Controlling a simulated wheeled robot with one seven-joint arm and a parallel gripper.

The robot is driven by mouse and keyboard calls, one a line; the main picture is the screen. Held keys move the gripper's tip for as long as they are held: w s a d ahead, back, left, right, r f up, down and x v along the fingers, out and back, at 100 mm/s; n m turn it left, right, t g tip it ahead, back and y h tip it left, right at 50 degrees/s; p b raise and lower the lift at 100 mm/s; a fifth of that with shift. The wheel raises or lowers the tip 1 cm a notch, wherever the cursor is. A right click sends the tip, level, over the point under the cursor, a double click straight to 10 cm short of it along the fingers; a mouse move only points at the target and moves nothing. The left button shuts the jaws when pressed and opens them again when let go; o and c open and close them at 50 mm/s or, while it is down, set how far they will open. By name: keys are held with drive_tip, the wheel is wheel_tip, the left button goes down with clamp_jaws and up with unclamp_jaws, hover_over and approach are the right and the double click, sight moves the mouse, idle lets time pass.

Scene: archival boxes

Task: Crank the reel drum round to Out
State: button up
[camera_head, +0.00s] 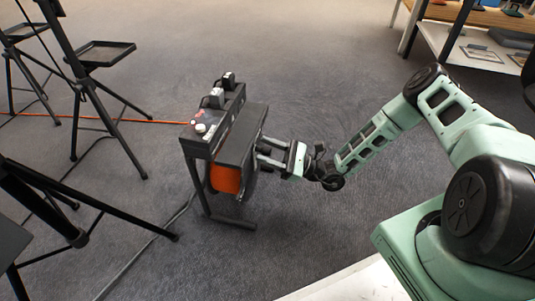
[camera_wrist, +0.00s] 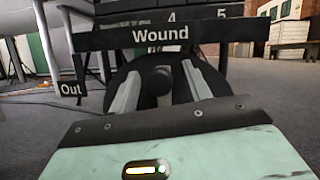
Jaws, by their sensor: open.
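The cable reel stand (camera_head: 210,140) is a black frame on the floor, with an orange drum (camera_head: 225,179) low inside it. My gripper (camera_head: 265,152) is at the reel's right side. In the wrist view my gripper (camera_wrist: 163,78) is open, with one pale finger on each side of a dark round-ended knob (camera_wrist: 158,80), seemingly the crank handle. I cannot tell whether the fingers touch it. Behind it is a dark round disc. A "Wound" sign (camera_wrist: 160,34) is above the knob, and an "Out" sign (camera_wrist: 70,89) is at the left. Most of the crank is hidden.
An orange cord (camera_head: 100,120) runs left from the reel across the carpet. Black tripod stands (camera_head: 75,80) crowd the left side, one with a small tray (camera_head: 100,52). A table (camera_head: 470,42) stands at the back right. The floor behind the reel is clear.

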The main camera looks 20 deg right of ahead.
drive_tip(key=shift+a+r, duration=0.1)
clamp_jaws()
drive_tip(key=shift+s+a+r+n+p, duration=0.1)
drive_tip(key=shift+n+p, duration=0.2)
drive_tip(key=shift+p, duration=0.1)
